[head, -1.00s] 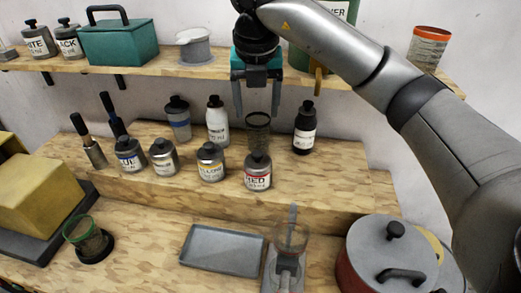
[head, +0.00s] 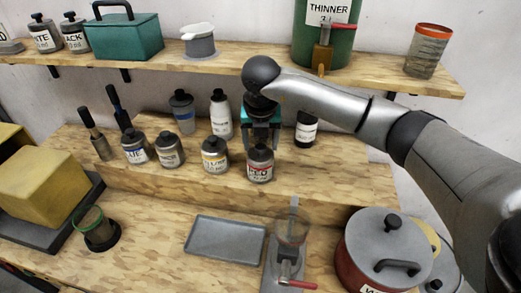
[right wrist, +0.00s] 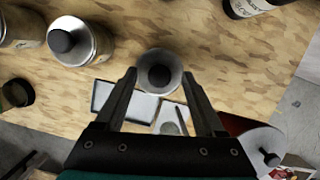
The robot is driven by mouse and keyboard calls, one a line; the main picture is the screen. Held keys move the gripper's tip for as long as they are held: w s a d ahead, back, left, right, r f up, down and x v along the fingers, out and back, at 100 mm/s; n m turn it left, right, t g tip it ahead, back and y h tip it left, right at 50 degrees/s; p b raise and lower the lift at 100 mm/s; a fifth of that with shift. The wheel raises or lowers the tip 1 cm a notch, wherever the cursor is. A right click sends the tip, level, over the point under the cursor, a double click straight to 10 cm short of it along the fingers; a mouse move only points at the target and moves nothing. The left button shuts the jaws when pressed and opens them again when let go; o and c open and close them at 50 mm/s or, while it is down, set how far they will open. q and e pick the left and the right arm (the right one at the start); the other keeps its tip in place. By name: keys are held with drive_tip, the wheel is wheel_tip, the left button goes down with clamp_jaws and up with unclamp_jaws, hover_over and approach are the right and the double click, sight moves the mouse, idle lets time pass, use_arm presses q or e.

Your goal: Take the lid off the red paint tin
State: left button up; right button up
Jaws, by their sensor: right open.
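The red paint tin (head: 260,169) is a small grey tin with a red-banded label and a dark knobbed lid (head: 260,150). It stands upright near the front edge of the raised wooden step. My right gripper (head: 262,145) points down just above and behind the tin, open and empty. In the right wrist view, the tin's lid (right wrist: 159,75) shows from above between the two spread fingers of my right gripper (right wrist: 160,74), and I see no clear contact. My left gripper is not in view.
The yellow-labelled tin (head: 215,158) stands close left of it, with other tins further left. Below are a grey tray (head: 225,240) and a red pot with a grey lid (head: 388,245).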

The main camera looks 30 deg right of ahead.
drive_tip(key=shift+f, duration=0.2)
clamp_jaws()
idle(0.5)
